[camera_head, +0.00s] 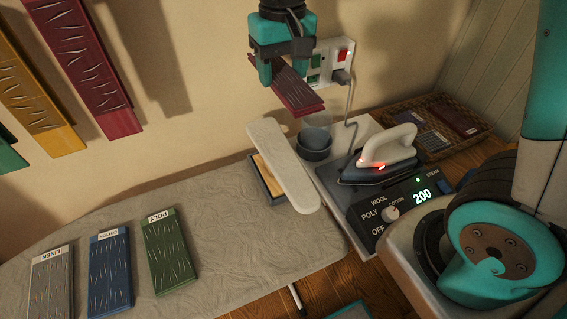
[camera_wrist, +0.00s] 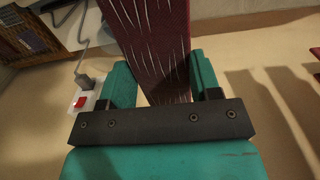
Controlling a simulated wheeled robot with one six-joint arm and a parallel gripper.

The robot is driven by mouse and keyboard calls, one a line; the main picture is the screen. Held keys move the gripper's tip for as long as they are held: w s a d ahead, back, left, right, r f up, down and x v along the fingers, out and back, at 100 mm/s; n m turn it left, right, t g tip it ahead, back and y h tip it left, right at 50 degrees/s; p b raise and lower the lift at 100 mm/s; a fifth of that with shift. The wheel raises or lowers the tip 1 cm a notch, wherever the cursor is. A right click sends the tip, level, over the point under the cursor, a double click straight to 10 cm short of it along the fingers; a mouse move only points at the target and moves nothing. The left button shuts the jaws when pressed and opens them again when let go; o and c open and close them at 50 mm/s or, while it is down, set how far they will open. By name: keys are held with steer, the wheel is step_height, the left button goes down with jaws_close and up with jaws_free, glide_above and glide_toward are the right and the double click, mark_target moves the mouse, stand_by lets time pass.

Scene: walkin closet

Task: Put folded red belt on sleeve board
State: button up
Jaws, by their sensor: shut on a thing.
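My gripper (camera_head: 281,71) is shut on the folded red belt (camera_head: 287,88), a dark red folded strip with pale slits. It holds the belt up in the air near the wall, and the belt slopes down to the right. In the wrist view the red belt (camera_wrist: 152,45) lies between the two teal fingers (camera_wrist: 160,85) and runs out past the top edge. The sleeve board (camera_head: 283,163) is the narrow pale padded board at the right end of the ironing board. Its top looks bare. The belt appears above it in the head view, apart from it.
An iron (camera_head: 381,157) with a lit red light stands on a station showing 200. A grey cup (camera_head: 315,141) is beside the sleeve board. Grey, blue and green labelled strips (camera_head: 110,270) lie on the ironing board (camera_head: 225,245). A wicker tray (camera_head: 471,118) is at the back right.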

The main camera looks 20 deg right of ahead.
mark_target(282, 157)
steer(key=shift+s+a+r, duration=0.25)
steer(key=shift+s+r, duration=0.1)
steer(key=shift+s+f, duration=0.1)
steer(key=shift+f, duration=0.25)
step_height(282, 157, down, 19)
steer(key=shift+r+p, duration=0.15)
steer(key=shift+p, duration=1.1)
steer(key=o, duration=0.9)
